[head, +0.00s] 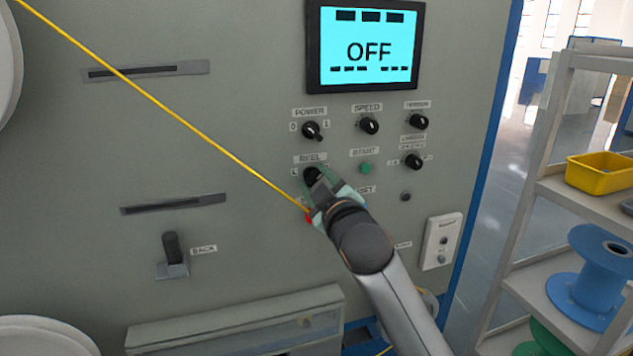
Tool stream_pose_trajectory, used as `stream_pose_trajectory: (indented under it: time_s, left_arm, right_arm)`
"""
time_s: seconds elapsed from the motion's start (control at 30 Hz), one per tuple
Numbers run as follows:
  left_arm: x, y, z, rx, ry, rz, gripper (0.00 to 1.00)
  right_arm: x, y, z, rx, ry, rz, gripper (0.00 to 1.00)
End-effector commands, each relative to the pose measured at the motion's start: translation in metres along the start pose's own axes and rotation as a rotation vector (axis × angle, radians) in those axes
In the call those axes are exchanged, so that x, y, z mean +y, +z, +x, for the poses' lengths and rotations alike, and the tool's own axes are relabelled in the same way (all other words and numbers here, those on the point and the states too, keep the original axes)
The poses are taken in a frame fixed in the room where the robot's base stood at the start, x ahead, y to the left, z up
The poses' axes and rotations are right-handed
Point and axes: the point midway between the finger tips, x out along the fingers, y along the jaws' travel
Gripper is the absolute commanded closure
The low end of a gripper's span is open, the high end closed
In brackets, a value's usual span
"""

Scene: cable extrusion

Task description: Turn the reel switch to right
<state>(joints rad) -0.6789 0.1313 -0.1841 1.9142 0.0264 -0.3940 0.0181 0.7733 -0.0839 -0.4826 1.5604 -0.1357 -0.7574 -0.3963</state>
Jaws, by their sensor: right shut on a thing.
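The reel switch (311,174) is a black knob under the REEL label on the grey panel, below the POWER knob (312,130). My right gripper (319,184) reaches up from the lower right and is shut on the reel switch. The fingers cover much of the knob and part of its labels, so I cannot tell which way it points. A screen (368,50) above reads OFF. My left gripper is not in view.
A yellow cable (165,108) slants across the panel to a red spot by my right gripper. The SPEED knob (369,126) and a green START button (366,168) are close by. A shelf with a yellow bin (602,176) and a blue spool (592,282) stands at right.

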Motion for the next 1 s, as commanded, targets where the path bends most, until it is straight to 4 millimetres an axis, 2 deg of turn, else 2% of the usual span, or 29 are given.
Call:
stream_pose_trajectory:
  time_s: [0.17, 0.2, 0.47, 0.77, 1.0]
  left_arm:
    - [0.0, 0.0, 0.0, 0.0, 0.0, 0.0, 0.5]
    - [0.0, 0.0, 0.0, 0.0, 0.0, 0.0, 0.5]
    - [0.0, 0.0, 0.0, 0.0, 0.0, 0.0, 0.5]
    - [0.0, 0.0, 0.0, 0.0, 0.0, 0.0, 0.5]
    - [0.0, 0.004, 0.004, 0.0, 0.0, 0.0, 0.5]
  right_arm:
    - [0.001, 0.0, 0.0, 0.001, 0.001, 0.005, 1.0]
    - [0.001, 0.0, 0.0, 0.001, 0.001, 0.005, 0.52]
    - [0.0, -0.001, 0.0, 0.001, 0.0, 0.002, 0.22]
    - [0.0, 0.0, -0.002, 0.001, 0.0, 0.001, 0.22]
    - [-0.001, 0.001, -0.024, 0.002, 0.001, 0.0, 0.22]
